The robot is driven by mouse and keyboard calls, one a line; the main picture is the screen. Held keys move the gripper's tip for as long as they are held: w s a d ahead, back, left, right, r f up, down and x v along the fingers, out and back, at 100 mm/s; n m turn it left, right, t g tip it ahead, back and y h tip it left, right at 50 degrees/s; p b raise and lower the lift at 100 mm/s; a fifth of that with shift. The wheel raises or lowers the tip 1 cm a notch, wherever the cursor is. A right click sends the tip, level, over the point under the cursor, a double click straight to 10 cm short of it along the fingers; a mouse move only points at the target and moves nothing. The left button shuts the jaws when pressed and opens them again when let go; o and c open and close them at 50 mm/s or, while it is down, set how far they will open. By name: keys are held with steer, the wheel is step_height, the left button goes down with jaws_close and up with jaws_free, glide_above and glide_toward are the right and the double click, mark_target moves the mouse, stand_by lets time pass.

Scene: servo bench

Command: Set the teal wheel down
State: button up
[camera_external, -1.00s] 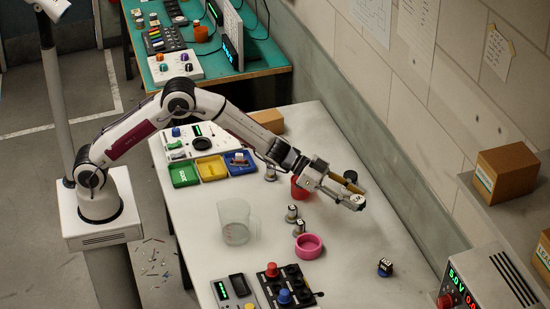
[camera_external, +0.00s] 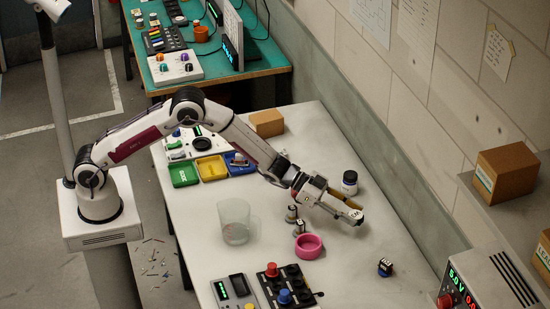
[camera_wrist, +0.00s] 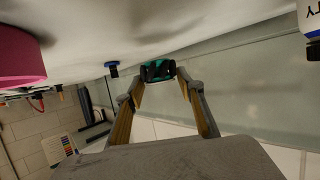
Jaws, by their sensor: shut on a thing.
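My gripper (camera_external: 356,216) is low over the right part of the white bench, shut on the teal wheel. In the wrist view the teal wheel (camera_wrist: 157,70), teal with black parts, sits between the two fingertips of my gripper (camera_wrist: 160,78). In the external view the fingers hide most or all of the wheel. Whether it touches the bench top (camera_external: 345,270) I cannot tell.
A pink ring (camera_external: 309,246) and small metal-and-black pieces (camera_external: 292,213) stand left of my gripper. A dark-capped bottle (camera_external: 349,183) stands behind it. A small black-and-blue block (camera_external: 385,267) lies to the front right. Bench between is clear.

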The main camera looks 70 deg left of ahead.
steer(key=shift+f, duration=1.85)
steer(key=shift+f, duration=0.15)
steer(key=o, duration=1.1)
steer(key=shift+s+a+r, duration=0.35)
steer(key=shift+r, duration=0.05)
steer(key=shift+v, duration=5.45)
